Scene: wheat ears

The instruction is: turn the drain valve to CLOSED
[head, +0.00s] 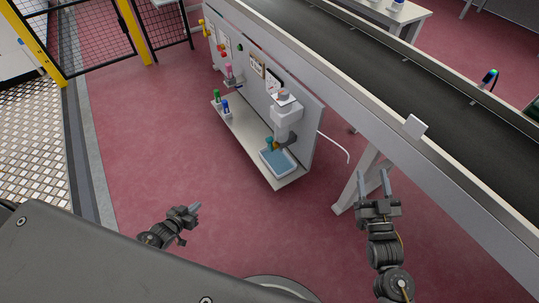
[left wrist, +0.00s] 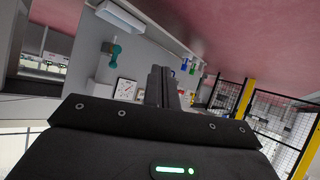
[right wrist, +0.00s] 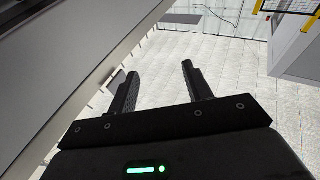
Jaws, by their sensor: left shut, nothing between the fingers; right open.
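The drain valve appears to be the small teal handle (head: 269,142) under a grey-white housing (head: 286,118) on the panel. A teal handle also shows in the left wrist view (left wrist: 115,49), upside down; its CLOSED mark cannot be read. A tray with a blue inside (head: 290,172) sits below it on the shelf. My left gripper (head: 195,210) is shut and empty, in front of the shelf and well apart from the valve. My right gripper (head: 374,181) is open and empty, to the right of the panel beside the conveyor, with its fingers apart.
The panel's shelf (head: 240,132) also bears green and blue bottles (head: 225,107) at its left. A conveyor (head: 330,45) runs behind and right, with a slanted support leg (head: 354,186). A white hose (head: 338,146) sticks out right of the panel. Red floor before the shelf is clear.

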